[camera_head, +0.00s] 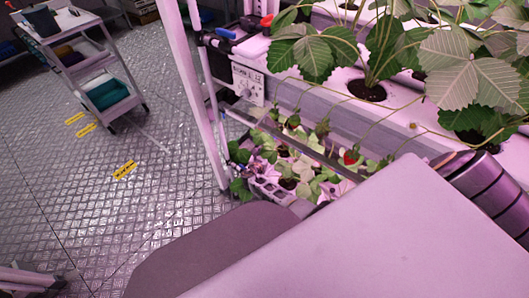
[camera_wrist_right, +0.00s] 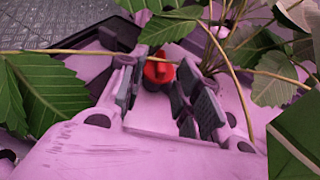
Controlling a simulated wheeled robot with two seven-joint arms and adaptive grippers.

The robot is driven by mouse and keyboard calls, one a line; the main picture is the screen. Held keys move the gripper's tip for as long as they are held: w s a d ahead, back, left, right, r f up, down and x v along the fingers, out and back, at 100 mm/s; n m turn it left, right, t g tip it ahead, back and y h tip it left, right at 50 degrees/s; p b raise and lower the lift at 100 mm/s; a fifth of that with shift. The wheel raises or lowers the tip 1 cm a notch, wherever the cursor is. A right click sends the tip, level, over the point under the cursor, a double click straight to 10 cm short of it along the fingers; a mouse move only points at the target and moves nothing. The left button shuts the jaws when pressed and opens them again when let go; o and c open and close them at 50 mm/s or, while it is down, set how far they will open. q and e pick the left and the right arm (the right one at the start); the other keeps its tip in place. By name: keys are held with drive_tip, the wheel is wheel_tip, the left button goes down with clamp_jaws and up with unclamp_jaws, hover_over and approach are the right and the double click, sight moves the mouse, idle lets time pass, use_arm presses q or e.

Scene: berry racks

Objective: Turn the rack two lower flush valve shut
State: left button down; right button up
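In the right wrist view, a red valve handle (camera_wrist_right: 158,70) on a dark body sits between the two fingers of my right gripper (camera_wrist_right: 163,75). The fingers stand apart on either side of the handle, with dark pads facing it. I cannot tell whether either pad touches it. In the head view, my pale right arm fills the lower right and hides much of the lower rack; the gripper's fingers are not clear there. A red handle (camera_head: 267,20) and a blue handle (camera_head: 225,33) show at the near end of the rack's upper level. My left gripper is not in view.
Strawberry leaves (camera_wrist_right: 50,90) and stems cross close around the gripper in the wrist view. A pale rack post (camera_head: 195,100) and a control box (camera_head: 248,82) stand at the rack end. A cart (camera_head: 95,60) stands at the left; the metal floor (camera_head: 90,190) between is clear.

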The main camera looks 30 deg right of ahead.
drive_tip(key=shift+v, duration=3.1)
drive_tip(key=shift+r, duration=0.15)
